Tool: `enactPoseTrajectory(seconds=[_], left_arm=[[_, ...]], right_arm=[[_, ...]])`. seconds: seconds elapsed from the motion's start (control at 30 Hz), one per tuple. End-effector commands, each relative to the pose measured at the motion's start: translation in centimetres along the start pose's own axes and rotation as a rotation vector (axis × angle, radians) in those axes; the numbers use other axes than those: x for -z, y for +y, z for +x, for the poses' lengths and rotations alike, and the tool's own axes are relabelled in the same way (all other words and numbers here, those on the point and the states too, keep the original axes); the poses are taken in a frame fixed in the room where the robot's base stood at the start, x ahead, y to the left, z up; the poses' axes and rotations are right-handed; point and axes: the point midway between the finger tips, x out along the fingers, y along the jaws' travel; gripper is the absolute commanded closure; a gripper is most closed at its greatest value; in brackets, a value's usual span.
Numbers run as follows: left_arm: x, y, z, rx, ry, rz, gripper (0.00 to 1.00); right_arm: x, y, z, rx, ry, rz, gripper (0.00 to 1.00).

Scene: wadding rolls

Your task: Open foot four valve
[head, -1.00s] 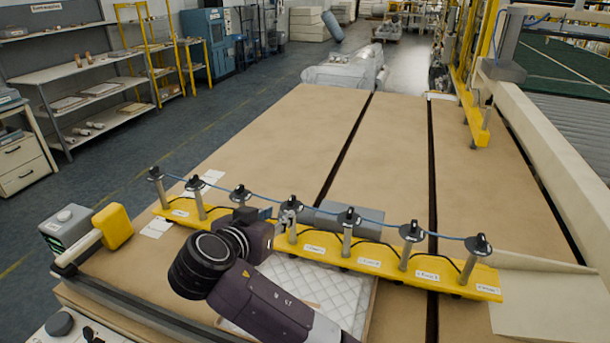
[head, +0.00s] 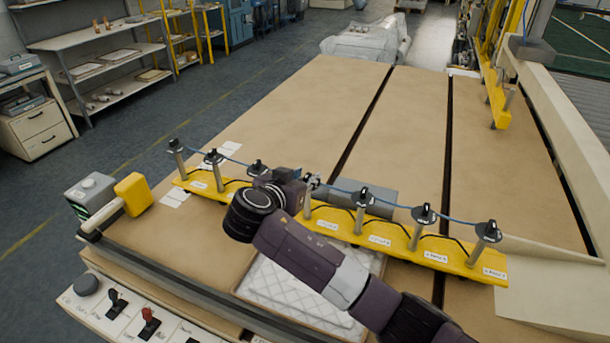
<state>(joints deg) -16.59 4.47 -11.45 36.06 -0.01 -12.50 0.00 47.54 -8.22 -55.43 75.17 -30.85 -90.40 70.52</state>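A yellow bar (head: 455,262) lies across the table, carrying a row of upright metal posts topped with black valve handles. Three valves show to the left, among them the end one (head: 174,146), and three to the right, among them the nearest (head: 362,198). My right gripper (head: 311,182) is at the middle, fourth valve. Its fingertips are at the top of that post, and the gripper largely hides the handle. The fingers are too small and covered to tell whether they grip it or which way it is turned. My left gripper is not in view.
A thin blue hose (head: 395,205) links the valve tops. A grey box (head: 350,190) stands behind the bar. A quilted white pad (head: 290,295) lies in front, under my arm. A control panel (head: 130,315) with a red joystick is at the lower left. The brown tabletop (head: 300,110) behind is clear.

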Motion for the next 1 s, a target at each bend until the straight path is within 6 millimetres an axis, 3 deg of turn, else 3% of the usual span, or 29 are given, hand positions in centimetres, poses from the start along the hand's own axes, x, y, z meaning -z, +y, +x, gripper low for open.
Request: enactPoseTrajectory(seconds=[0.07, 0.33, 0.77, 1.0], left_arm=[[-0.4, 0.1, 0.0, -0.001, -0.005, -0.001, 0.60], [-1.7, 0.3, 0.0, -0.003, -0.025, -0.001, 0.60], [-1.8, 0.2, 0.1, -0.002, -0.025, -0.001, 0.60], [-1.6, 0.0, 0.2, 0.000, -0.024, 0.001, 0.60]], right_arm=[[0.0, 0.0, 0.0, 0.000, 0.000, 0.000, 0.72], [0.0, 0.0, 0.0, -0.001, 0.000, -0.001, 1.00], [-0.2, 0.2, 0.1, 0.038, -0.003, -0.016, 1.00], [-0.1, 0.5, 0.1, 0.170, -0.003, -0.067, 1.00]])
